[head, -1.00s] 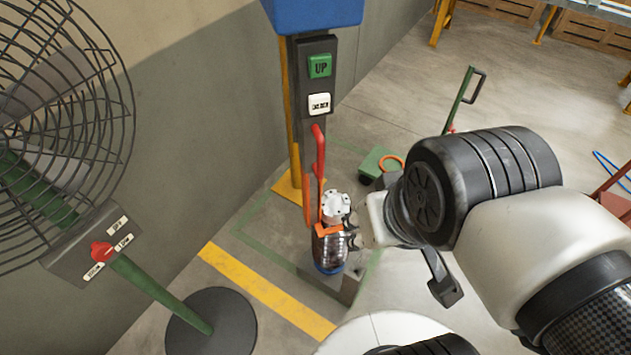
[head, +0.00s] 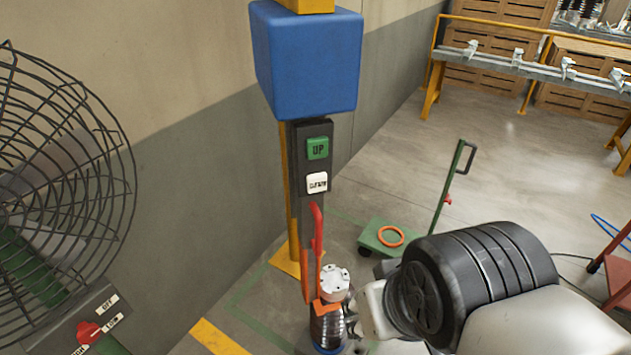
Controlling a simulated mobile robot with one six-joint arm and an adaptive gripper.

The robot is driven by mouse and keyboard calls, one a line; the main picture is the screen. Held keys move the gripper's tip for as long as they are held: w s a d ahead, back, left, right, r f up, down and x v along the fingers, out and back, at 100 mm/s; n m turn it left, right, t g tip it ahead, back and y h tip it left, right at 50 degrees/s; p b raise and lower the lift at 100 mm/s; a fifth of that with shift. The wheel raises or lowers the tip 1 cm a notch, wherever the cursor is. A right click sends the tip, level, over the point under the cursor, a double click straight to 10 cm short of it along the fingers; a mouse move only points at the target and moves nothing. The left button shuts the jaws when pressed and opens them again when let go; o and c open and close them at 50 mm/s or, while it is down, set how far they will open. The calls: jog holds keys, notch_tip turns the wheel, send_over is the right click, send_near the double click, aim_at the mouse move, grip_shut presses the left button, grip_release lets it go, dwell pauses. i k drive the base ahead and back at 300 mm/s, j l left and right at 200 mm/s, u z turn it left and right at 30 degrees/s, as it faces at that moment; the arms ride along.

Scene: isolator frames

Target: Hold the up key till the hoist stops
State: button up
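The green UP key (head: 318,148) is on a dark key panel (head: 314,225) under a blue box (head: 306,62) on a yellow post. A white key (head: 317,183) sits below it; its label is too blurred to read.
A caged fan (head: 62,180) with a red knob stands at the left. A green trolley (head: 385,238) with an orange ring is behind my arm.

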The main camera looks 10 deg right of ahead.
aim_at(317, 147)
jog(key=j, duration=0.65)
jog(key=i+j+u, duration=0.1)
jog(key=j, duration=0.55)
jog(key=i+l, duration=0.1)
jog(key=l+u, duration=0.05)
